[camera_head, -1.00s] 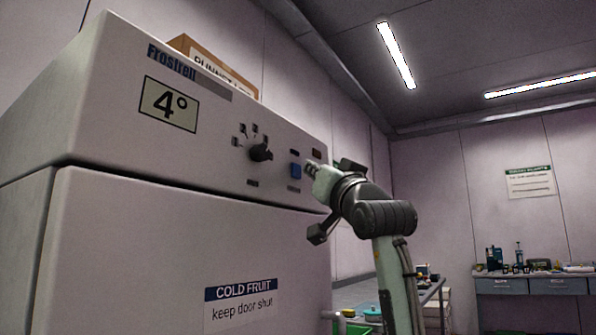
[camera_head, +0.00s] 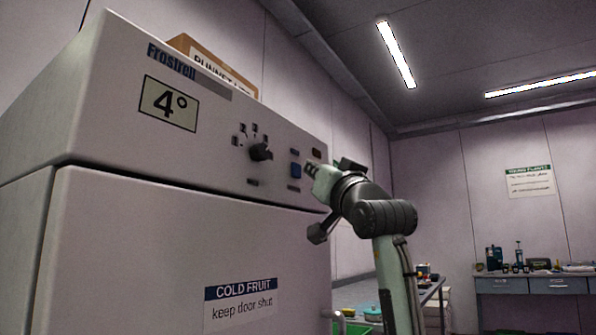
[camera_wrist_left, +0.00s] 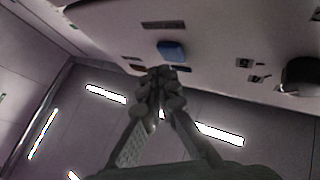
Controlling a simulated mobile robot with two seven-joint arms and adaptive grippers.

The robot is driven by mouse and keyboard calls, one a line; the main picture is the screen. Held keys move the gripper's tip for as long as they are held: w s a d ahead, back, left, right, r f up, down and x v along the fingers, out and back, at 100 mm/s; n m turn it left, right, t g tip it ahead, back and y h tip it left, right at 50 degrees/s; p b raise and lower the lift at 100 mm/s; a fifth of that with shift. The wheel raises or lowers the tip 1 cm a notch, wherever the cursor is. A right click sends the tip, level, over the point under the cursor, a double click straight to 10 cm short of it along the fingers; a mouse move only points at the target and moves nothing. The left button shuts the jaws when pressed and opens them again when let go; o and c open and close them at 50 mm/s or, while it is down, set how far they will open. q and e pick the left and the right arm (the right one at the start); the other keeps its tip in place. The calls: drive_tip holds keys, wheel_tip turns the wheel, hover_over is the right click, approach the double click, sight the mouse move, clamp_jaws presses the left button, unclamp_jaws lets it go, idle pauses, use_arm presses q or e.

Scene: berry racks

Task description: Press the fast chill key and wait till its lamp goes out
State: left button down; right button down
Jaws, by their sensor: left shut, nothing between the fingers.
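The blue key (camera_head: 296,171) is on the upper front panel of the white fridge (camera_head: 110,250), right of the black dial. It also shows in the left wrist view (camera_wrist_left: 171,50). A small dark brown lamp window (camera_head: 317,154) sits up and right of the key; it does not look lit. My left gripper (camera_head: 308,169) is shut and empty, its tips just right of the key, close to the panel. In the left wrist view its closed tips (camera_wrist_left: 160,74) appear just below the key, apart from it in the picture. My right gripper is not in view.
The black dial (camera_head: 260,152) with marks around it is left of the key. A cardboard box (camera_head: 215,67) stands on top of the fridge. A bench with bottles and drawers (camera_head: 530,285) is at the far right. The space right of my arm is open.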

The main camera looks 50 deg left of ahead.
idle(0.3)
use_arm(q)
drive_tip(key=shift+s+a, duration=0.1)
drive_tip(key=shift+a, duration=0.3)
drive_tip(key=shift+s+a, duration=0.15)
drive_tip(key=shift+a, duration=0.3)
idle(0.6)
drive_tip(key=shift+d, duration=0.15)
drive_tip(key=shift+w+d, duration=0.3)
drive_tip(key=shift+d, duration=0.4)
drive_tip(key=shift+w+d, duration=0.25)
drive_tip(key=shift+d, duration=0.55)
drive_tip(key=shift+w+d, duration=0.2)
drive_tip(key=shift+d, duration=0.55)
drive_tip(key=shift+w+d, duration=0.25)
drive_tip(key=shift+d, duration=0.55)
